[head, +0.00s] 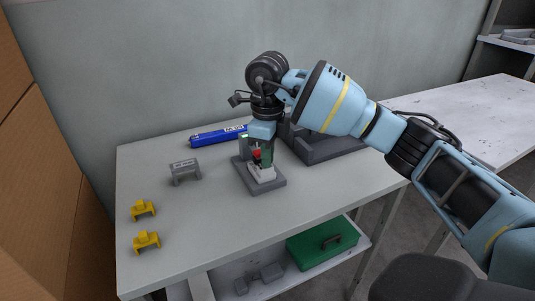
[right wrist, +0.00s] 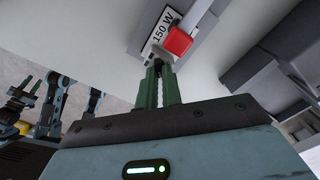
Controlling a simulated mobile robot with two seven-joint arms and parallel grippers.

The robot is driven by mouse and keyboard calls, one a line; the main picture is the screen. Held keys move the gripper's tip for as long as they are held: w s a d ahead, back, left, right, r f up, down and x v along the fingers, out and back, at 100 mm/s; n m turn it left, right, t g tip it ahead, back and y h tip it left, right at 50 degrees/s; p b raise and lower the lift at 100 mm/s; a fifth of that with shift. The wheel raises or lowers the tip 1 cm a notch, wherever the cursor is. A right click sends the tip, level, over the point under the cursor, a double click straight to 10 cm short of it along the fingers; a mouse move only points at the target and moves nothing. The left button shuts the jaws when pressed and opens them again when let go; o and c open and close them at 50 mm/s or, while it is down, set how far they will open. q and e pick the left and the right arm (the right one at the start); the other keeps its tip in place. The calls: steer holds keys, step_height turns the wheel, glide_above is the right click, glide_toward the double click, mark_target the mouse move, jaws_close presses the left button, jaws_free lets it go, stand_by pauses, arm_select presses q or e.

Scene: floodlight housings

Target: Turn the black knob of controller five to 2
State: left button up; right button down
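I make out no black knob and no controller marked five in either view. My right gripper (head: 262,163) points down at a grey fixture (head: 272,187) on the table, which holds a pale part (head: 263,174). In the right wrist view its green fingers (right wrist: 160,66) are close together, with their tips at a small dark grey piece beside a white plate (right wrist: 160,32) marked "150 W". A red block (right wrist: 179,41) is just right of the tips; it also shows in the head view (head: 256,155). The exact contact is unclear.
A grey bracket-like block (head: 185,171) and two yellow pieces (head: 144,209) (head: 146,241) stand on the left of the table (head: 215,225). A blue box (head: 212,137) lies behind. A dark grey frame (head: 325,152) is right. A green case (head: 320,245) is on the lower shelf.

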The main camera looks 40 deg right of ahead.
steer(key=shift+n+p, duration=0.35)
steer(key=shift+n, duration=0.15)
steer(key=n+p, duration=0.2)
steer(key=n, duration=0.1)
steer(key=shift+r, duration=0.15)
steer(key=n+p, duration=0.1)
steer(key=n, duration=0.1)
steer(key=shift+w+d+n+p, duration=0.1)
steer(key=shift+n+p, duration=0.2)
steer(key=n+p, duration=0.1)
steer(key=n, duration=0.1)
steer(key=shift+w+n, duration=0.1)
steer(key=shift+n, duration=0.3)
steer(key=n, duration=0.2)
steer(key=shift+n+p, duration=0.4)
steer(key=n, duration=0.2)
steer(key=shift+w+n, duration=0.1)
steer(key=shift+n, duration=0.2)
steer(key=shift+n+p, duration=0.45)
steer(key=shift+n, duration=1.05)
